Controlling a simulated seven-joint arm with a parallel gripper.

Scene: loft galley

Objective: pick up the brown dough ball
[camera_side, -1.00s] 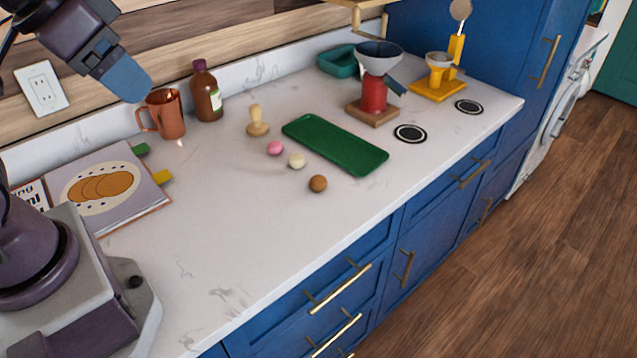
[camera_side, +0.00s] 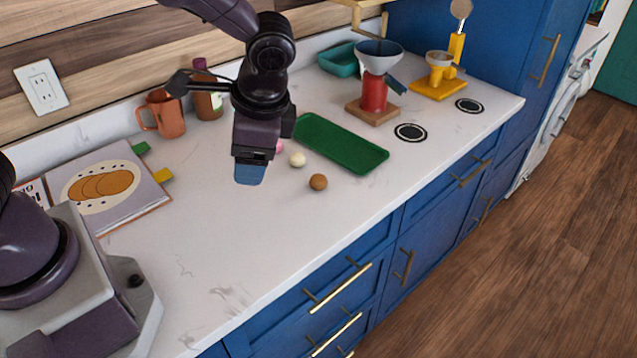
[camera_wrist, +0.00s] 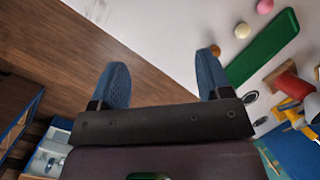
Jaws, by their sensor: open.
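The brown dough ball (camera_side: 318,182) rests on the white countertop, in front of the green tray (camera_side: 343,145). In the wrist view the brown ball (camera_wrist: 215,51) shows just beside the tip of the right finger. A cream ball (camera_side: 297,160) sits behind it, and a pink ball (camera_side: 279,146) is partly hidden by my arm. My gripper (camera_side: 250,174) is open and empty, pointing down above the counter, to the left of the brown ball. In the wrist view my gripper (camera_wrist: 158,82) shows its two blue fingers spread apart, with counter edge and wooden floor between them.
A red grinder (camera_side: 374,95) on a wooden base and a yellow stand (camera_side: 438,88) are at the back right. A copper mug (camera_side: 165,114), a brown bottle (camera_side: 208,103) and an open book (camera_side: 108,187) are at the left. The front counter is clear.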

